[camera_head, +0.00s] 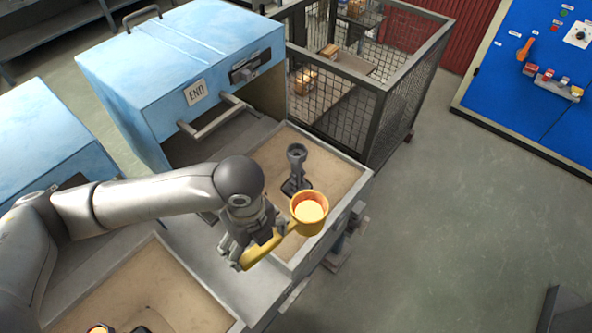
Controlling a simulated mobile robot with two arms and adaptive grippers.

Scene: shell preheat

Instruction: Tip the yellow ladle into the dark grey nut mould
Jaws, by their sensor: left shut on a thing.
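The yellow ladle (294,217) has a round cup with an orange rim and a pale yellow inside. My left gripper (250,252) is shut on its yellow handle. The cup faces up and is about level, at the right side of the sand tray. The dark grey nut mould (296,168), with a round cup-like top, a narrow stem and a flat base, stands upright in the sand just behind and left of the ladle cup. The cup appears apart from it. The ladle hides part of the sand. My right gripper is out of view.
The sand tray (335,168) stands in front of a blue box marked END (150,70). Another sand tray (190,275) is at lower left, with a partly cut-off yellow thing (100,328). A mesh cage (345,115) stands behind.

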